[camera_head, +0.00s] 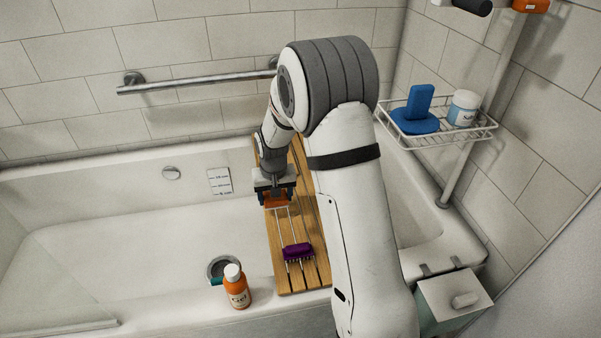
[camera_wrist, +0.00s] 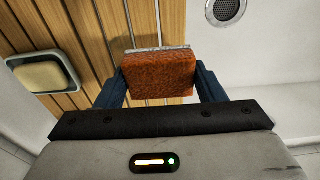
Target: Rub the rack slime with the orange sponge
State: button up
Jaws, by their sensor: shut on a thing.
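My gripper (camera_head: 275,192) points down over the wooden rack (camera_head: 287,272) that lies across the bathtub. Its blue fingers are shut on the orange sponge (camera_head: 276,202). In the wrist view the sponge (camera_wrist: 158,76) sits between the two fingertips, with a thin grey layer along its far edge. The rack's slats (camera_wrist: 85,55) show behind and left of it. I cannot tell whether the sponge touches the rack. I cannot make out any slime on the rack; my arm and gripper hide part of the rack.
A purple toothed object (camera_head: 297,251) lies on the rack's near part. A soap dish (camera_wrist: 42,73) with a pale bar is beside the sponge. An orange bottle (camera_head: 236,288) stands on the tub's near rim. A wire shelf (camera_head: 440,136) holds blue items and a jar at right.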

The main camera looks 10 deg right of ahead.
jog(key=shift+r+p, duration=0.7)
jog(key=shift+r, duration=0.75)
